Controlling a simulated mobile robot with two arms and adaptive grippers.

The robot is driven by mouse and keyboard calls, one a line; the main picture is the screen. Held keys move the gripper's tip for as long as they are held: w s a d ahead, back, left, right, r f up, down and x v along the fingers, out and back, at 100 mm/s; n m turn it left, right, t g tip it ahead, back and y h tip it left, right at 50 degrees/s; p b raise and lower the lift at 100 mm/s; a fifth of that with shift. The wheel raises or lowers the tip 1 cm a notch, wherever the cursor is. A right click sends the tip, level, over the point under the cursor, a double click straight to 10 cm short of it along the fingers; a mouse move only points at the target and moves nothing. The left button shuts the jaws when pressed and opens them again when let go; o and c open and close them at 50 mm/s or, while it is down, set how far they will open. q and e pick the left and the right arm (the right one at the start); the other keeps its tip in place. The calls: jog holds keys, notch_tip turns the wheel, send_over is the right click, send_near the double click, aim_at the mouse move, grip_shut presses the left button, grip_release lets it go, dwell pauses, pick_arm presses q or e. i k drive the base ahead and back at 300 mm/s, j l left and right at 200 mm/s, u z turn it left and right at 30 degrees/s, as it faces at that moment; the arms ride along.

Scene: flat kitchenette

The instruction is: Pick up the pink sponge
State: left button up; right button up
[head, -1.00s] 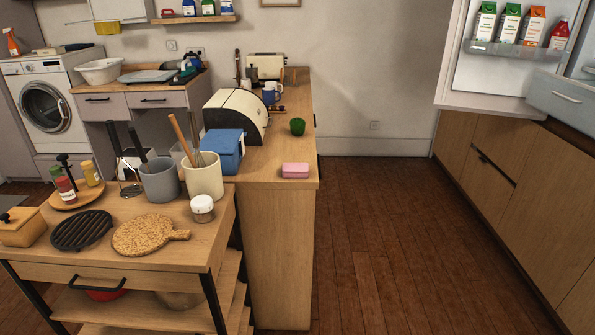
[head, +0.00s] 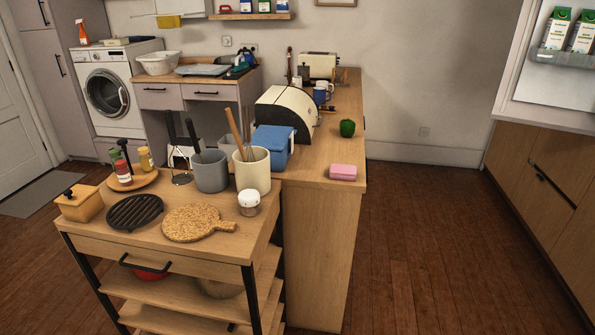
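The pink sponge (head: 343,172) lies flat near the front right corner of the wooden counter (head: 322,200) in the head view. The counter top around it is bare on its front and right sides. Neither of my grippers shows in this view.
A blue box (head: 273,146), a bread bin (head: 287,112) and a green pepper (head: 347,128) stand on the counter behind the sponge. A wooden cart (head: 165,235) with utensil pots, a cork board (head: 194,222) and jars stands at the left front. The floor right of the counter (head: 430,240) is clear.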

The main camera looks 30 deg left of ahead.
aim_at(341, 172)
jog(key=i+l+u, duration=0.2)
jog(key=u, duration=0.2)
jog(key=i+l+u, duration=0.25)
jog(key=u, duration=0.15)
jog(key=i+l+u, duration=0.1)
jog(key=l+u, duration=0.3)
jog(key=i+l+u, duration=0.1)
jog(key=l+u, duration=0.3)
